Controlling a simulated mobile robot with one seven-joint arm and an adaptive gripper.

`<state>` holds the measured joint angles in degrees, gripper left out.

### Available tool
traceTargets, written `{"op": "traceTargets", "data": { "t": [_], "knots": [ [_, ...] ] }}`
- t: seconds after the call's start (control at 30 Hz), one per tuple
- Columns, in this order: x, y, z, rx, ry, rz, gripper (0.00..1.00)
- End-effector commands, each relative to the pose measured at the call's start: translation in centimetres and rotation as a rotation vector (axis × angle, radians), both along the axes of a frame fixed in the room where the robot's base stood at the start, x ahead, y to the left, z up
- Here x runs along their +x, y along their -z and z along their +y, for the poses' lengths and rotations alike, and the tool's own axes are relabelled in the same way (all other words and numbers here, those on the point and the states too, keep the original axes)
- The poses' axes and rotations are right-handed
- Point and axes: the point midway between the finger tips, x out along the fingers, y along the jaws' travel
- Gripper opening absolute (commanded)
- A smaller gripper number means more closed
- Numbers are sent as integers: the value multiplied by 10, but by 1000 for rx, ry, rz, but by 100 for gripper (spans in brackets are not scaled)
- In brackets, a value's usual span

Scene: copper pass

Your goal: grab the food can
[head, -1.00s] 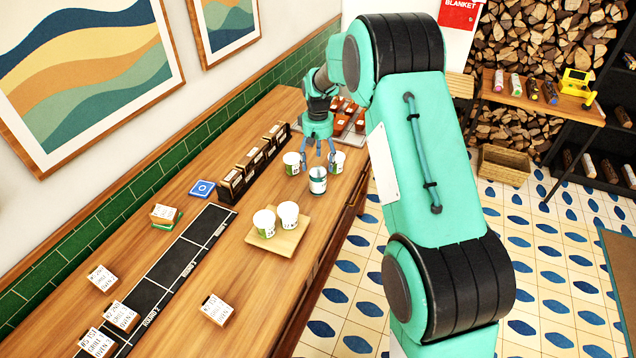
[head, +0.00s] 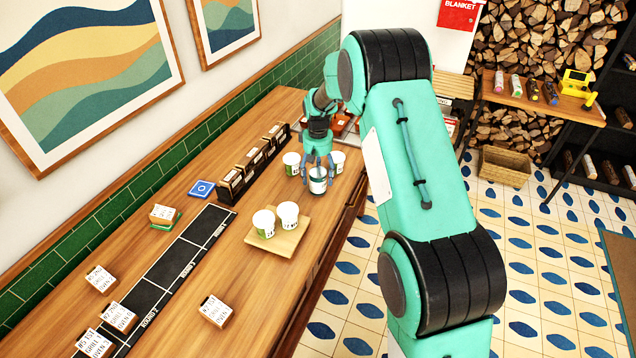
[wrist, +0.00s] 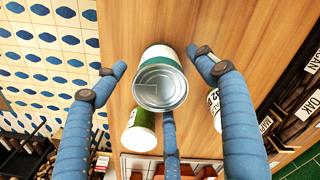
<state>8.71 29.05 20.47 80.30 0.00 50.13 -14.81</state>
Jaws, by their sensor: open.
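The food can (head: 317,181), white with a dark green band and a bare metal end, stands on the wooden counter. In the wrist view the can (wrist: 160,82) sits between the spread blue fingers of my gripper (wrist: 160,75), with its metal lid facing the camera. A gap shows between the can and the fingers on both sides. In the head view my gripper (head: 318,166) is open and points down around the top of the can.
White-and-green cups stand close on both sides, one left (head: 291,163) and one right (head: 338,161). A wooden tray (head: 292,241) with two similar cups lies nearer. Dark boxes (head: 230,186) line the counter's wall side. The counter's right edge is close to the can.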

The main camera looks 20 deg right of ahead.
Motion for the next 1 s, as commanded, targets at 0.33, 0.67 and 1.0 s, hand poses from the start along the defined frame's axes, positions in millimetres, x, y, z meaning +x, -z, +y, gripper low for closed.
{"op": "traceTargets", "data": {
  "t": [0.33, 0.67, 1.0],
  "knots": [
    [-1, 39, 0, 1, 0, 2, 71],
    [0, 49, 0, 0, 0, 1, 71],
    [0, 49, 0, 0, 0, 1, 71]
  ]
}}
